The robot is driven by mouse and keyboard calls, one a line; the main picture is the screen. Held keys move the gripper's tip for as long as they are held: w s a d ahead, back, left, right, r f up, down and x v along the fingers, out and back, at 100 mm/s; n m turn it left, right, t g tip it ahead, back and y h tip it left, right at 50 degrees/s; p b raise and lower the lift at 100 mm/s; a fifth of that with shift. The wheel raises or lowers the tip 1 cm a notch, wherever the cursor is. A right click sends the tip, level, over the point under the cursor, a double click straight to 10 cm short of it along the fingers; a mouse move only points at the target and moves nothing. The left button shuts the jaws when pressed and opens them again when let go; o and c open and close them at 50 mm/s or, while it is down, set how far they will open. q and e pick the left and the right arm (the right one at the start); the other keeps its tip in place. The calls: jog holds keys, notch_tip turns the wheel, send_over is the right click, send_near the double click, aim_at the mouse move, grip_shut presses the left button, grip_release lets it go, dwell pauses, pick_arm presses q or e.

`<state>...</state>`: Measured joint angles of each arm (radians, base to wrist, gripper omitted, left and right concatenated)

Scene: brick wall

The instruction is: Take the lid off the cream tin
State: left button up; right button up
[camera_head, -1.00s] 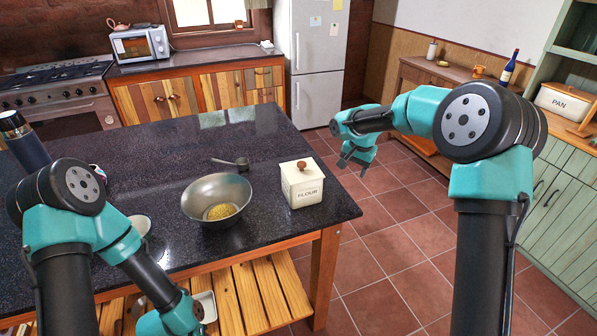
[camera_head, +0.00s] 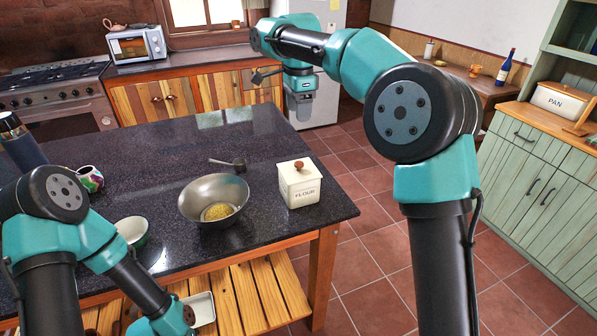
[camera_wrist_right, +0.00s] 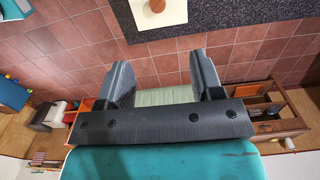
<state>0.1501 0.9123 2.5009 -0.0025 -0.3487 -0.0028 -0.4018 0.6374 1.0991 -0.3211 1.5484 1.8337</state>
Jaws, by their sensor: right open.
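The cream tin (camera_head: 301,190), marked FLOUR, stands upright near the right end of the dark worktop. Its cream lid with a round wooden knob (camera_head: 299,166) sits on top. In the right wrist view the lid (camera_wrist_right: 172,14) shows at the top edge, beyond the fingers. My right gripper (camera_head: 303,116) hangs fingers-down, behind and above the tin in the head view and apart from it. In the right wrist view its two fingers (camera_wrist_right: 160,64) are spread with nothing between them. My left arm reaches down at the lower left; its gripper is outside the picture.
A metal bowl (camera_head: 188,206) with yellow contents stands left of the tin, with a dark ladle (camera_head: 238,164) behind it. A cup (camera_head: 133,232), a patterned mug (camera_head: 90,179) and a dark flask (camera_head: 22,145) stand farther left. The worktop's right edge is close to the tin.

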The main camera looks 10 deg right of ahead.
send_over(299, 163)
jog(key=f, duration=1.2)
jog(key=shift+w+f, duration=0.1)
jog(key=shift+w, duration=0.15)
jog(key=shift+s+f, duration=0.2)
jog(key=shift+f, duration=2.4)
jog(key=shift+c, duration=0.2)
jog(key=c, duration=0.9)
jog(key=shift+r, duration=0.1)
jog(key=shift+c, duration=0.2)
